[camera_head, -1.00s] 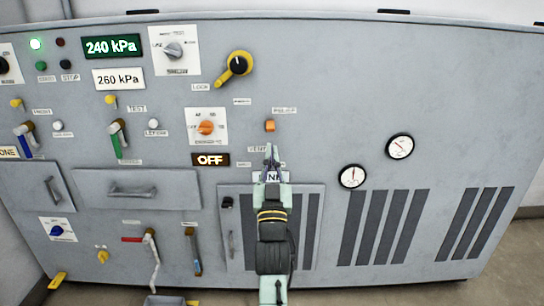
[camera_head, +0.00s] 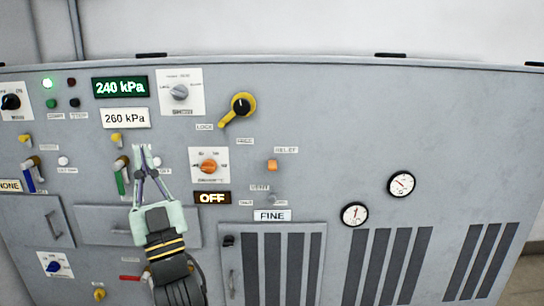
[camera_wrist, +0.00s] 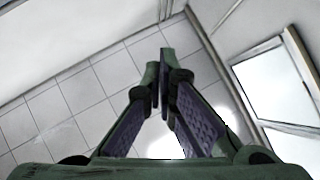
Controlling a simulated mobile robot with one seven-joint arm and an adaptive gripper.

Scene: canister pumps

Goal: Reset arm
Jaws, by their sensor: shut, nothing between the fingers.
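My gripper (camera_head: 143,152) is in front of the lower left part of the grey panel (camera_head: 330,120) in the head view. Its fingers point up and their tips are together, with nothing between them. In the wrist view the fingertips (camera_wrist: 163,60) also meet, against a tiled surface and a bright window area. The gripper covers part of a drawer (camera_head: 100,228) and sits close to the green-handled lever (camera_head: 121,180) in the picture. I cannot tell how far it is from the panel.
The panel carries a green 240 kPa display (camera_head: 120,87), a 260 kPa label (camera_head: 125,118), a yellow-black rotary handle (camera_head: 238,108), an orange knob (camera_head: 208,167), an OFF display (camera_head: 212,198) and two gauges (camera_head: 401,184). The panel's right side is clear of levers.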

